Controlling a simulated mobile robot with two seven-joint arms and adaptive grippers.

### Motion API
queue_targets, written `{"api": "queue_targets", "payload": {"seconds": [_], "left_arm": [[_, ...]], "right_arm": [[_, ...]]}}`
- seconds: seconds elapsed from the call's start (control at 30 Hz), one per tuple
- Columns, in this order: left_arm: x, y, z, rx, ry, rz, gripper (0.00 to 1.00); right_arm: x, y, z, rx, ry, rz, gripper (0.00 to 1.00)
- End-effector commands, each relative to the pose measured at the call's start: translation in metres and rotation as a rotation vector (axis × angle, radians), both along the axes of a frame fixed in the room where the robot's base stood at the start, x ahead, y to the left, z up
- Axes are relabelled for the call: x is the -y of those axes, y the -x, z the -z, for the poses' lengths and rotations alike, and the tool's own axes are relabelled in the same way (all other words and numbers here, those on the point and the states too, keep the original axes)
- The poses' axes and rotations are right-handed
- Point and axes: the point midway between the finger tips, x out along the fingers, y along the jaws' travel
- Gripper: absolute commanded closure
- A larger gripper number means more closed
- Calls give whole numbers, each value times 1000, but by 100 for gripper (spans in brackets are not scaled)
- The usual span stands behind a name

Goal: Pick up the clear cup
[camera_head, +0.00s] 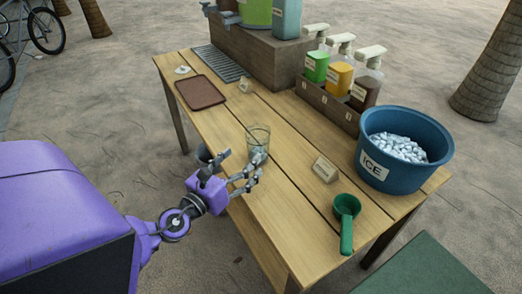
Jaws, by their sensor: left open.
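The clear cup (259,136) stands upright on the wooden table (290,203), near its front edge. It is see-through, and its lower part is partly hidden by my left gripper. My left gripper (243,166) comes in from the left on a purple arm and is open. Its fingers are at the near side of the cup, around or just in front of its lower part; I cannot tell whether they touch it. My right gripper is not in view.
A blue ice bucket (374,178) and a green scoop (346,222) are on the right. A small wooden sign (325,169) lies right of the cup. Pump bottles (339,77) in a wooden rack stand behind. A brown tray (200,92) lies at the left.

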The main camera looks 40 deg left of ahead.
Motion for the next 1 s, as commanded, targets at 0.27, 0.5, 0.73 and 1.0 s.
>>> {"api": "queue_targets", "payload": {"seconds": [0.27, 0.5, 0.73, 1.0], "left_arm": [[3, -31, -6, 8, -84, 37, 26], [-1, -64, -7, 7, -81, 35, 26], [-2, -85, -5, 5, -78, 33, 26], [-2, -85, -4, 4, -77, 33, 32]], "right_arm": [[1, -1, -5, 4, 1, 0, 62], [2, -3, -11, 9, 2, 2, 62], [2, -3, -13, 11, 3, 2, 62], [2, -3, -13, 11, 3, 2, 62]]}}
